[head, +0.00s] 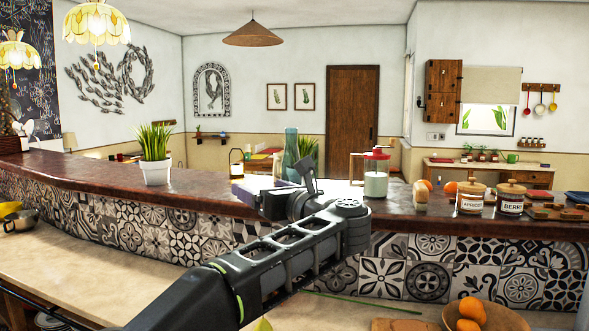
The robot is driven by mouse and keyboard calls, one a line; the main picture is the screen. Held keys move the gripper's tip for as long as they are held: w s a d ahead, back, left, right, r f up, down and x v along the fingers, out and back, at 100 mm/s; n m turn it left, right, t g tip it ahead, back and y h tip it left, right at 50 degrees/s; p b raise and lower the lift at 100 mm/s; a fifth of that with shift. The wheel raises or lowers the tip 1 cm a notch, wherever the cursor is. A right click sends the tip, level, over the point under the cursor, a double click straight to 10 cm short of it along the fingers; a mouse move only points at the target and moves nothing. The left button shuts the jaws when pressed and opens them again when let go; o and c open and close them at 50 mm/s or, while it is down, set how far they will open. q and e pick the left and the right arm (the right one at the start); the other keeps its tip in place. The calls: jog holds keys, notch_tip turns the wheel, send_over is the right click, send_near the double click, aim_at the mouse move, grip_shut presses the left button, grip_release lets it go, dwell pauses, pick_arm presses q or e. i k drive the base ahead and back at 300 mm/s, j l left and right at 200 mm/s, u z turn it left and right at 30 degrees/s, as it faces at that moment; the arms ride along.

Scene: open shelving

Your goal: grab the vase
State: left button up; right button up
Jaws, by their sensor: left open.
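A teal glass vase (291,150), tall and narrow-necked, stands upright on the dark wooden counter (205,184) in the middle of the head view. Its lower part is partly hidden behind my left gripper (291,186). The left arm reaches up from the bottom left, and the gripper is open just in front of the vase, at its lower part. I cannot tell whether a finger touches the vase. My right gripper is not in view.
A potted plant (156,155) stands to the left on the counter. A lantern (236,163) is near the vase. A red-lidded jar (376,175) and labelled jars (472,198) stand to the right. A bowl of oranges (480,318) is at the lower right.

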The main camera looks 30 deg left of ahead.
aim_at(291, 155)
jog(key=i+j, duration=0.2)
jog(key=i, duration=0.2)
jog(key=i+j, duration=0.2)
jog(key=i, duration=0.2)
jog(key=i+j, duration=0.2)
jog(key=i, duration=0.2)
